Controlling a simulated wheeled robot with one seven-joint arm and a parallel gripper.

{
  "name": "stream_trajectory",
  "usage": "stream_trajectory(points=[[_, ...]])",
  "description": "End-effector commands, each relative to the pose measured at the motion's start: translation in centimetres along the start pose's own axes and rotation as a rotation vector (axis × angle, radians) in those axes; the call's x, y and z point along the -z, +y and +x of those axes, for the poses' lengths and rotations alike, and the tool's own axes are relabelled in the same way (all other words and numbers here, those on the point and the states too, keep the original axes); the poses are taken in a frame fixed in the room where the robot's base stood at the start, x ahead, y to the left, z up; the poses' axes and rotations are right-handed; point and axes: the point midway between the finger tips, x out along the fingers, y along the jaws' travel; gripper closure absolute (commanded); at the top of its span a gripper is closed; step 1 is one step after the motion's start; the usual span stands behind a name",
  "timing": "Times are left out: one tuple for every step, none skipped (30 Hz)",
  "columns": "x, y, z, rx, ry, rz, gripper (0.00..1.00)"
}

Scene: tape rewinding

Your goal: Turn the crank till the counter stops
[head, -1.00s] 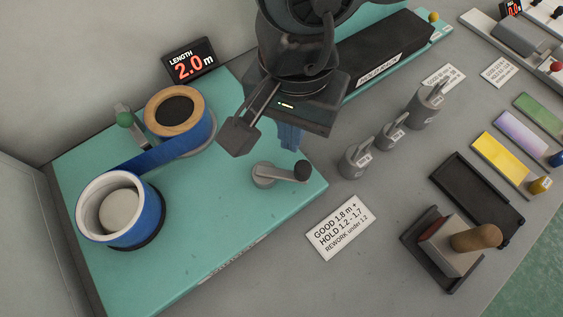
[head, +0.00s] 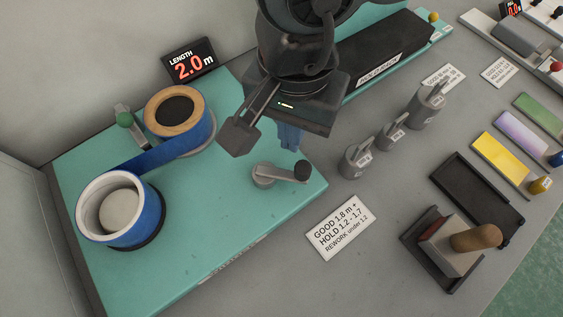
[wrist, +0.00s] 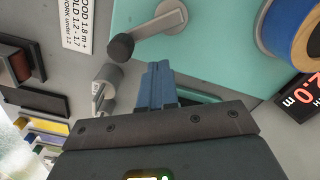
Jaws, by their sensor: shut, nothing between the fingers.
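The crank (head: 280,174) is a grey arm with a black knob on the teal board (head: 215,245); the knob points right. The crank also shows in the wrist view (wrist: 152,30). The counter (head: 190,62) reads LENGTH 2.0 m. Blue tape runs between the wooden-cored reel (head: 178,108) and the white-cored reel (head: 117,209). My gripper (head: 289,137) is above the board, just behind the crank knob and apart from it. Its blue fingers are together and empty, and they show in the wrist view too (wrist: 157,86).
A card (head: 340,227) reads GOOD 1.8 m +, HOLD 1.2 - 1.7, REWORK under 1.2. Several grey levered cylinders (head: 357,160) stand right of the board. A wooden-handled stamp (head: 460,250), a black tray (head: 470,200) and coloured strips lie further right.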

Motion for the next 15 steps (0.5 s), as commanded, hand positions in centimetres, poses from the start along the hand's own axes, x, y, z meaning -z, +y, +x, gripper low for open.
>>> stream_trajectory(points=[[0.00, 0.00, 0.00, 0.000, 0.000, 0.000, 1.00], [0.00, 0.00, 0.00, 0.000, 0.000, 0.000, 1.00], [0.00, 0.00, 0.00, 0.000, 0.000, 0.000, 1.00], [0.00, 0.00, 0.00, 0.000, 0.000, 0.000, 1.00], [0.00, 0.00, 0.00, 0.000, 0.000, 0.000, 1.00], [0.00, 0.00, 0.00, 0.000, 0.000, 0.000, 1.00], [0.00, 0.00, 0.00, 0.000, 0.000, 0.000, 1.00], [-0.01, 0.01, 0.01, 0.000, 0.000, 0.000, 1.00], [-0.03, 0.04, 0.02, 0.000, 0.000, 0.000, 1.00], [-0.05, 0.07, 0.03, 0.000, 0.000, 0.000, 1.00], [-0.08, 0.11, 0.04, 0.000, 0.000, 0.000, 1.00], [-0.13, 0.19, 0.05, 0.000, 0.000, 0.000, 1.00], [-0.18, 0.25, 0.06, 0.000, 0.000, 0.000, 1.00], [-0.23, 0.33, 0.07, 0.000, 0.000, 0.000, 1.00], [-0.30, 0.44, 0.08, 0.000, 0.000, 0.000, 1.00]])
